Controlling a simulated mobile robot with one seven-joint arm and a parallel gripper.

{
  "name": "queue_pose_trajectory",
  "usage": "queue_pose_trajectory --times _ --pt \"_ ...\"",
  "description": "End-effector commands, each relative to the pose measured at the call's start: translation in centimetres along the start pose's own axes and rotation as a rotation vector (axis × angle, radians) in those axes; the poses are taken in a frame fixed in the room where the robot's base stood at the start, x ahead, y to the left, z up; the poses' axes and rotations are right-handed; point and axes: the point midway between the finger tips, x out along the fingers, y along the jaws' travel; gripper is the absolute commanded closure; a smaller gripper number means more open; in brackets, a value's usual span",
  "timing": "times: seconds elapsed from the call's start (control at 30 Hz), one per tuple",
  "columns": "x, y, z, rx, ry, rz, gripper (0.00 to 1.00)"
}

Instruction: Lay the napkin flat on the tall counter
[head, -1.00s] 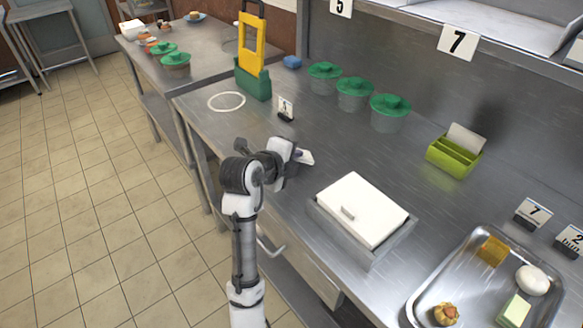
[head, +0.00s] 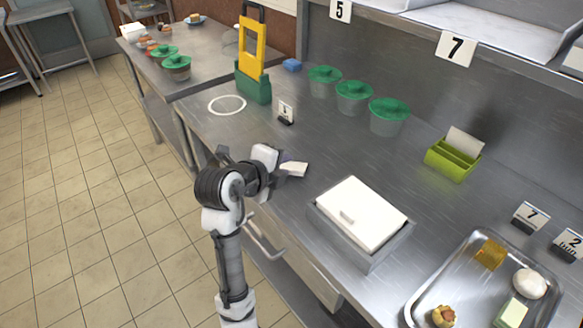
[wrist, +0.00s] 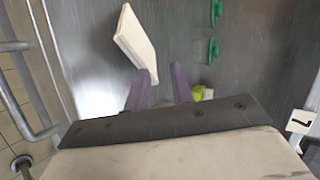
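The napkin (head: 294,169) is a small white folded slab at my gripper's tip in the head view. In the wrist view the napkin (wrist: 137,36) is a cream slab, tilted, with its near end at the purple fingertips. My gripper (wrist: 161,70) holds it above the front part of the steel counter (head: 330,152); the height is hard to judge. In the head view my gripper (head: 284,170) is left of the white-lidded box. A gap shows between the fingers, and the grip itself is partly unclear.
The white-lidded box (head: 362,212) stands right of my gripper. Several green-lidded pots, including one pot (head: 388,116), stand behind, with a green holder (head: 452,158) and a metal tray (head: 462,280) further right. A yellow-green grater-like stand (head: 252,80) is at the far left. A drawer handle (head: 266,240) juts from the front.

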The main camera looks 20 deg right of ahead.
Motion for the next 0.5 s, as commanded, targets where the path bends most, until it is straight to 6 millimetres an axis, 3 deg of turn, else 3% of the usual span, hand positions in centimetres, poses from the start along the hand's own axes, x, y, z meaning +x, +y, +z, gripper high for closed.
queue_pose_trajectory --times 0.2,0.5 --pt "-1.8 0.0 0.0 -0.001 -0.001 0.000 0.76" --pt "-1.9 0.0 0.0 -0.001 0.000 0.001 0.76"
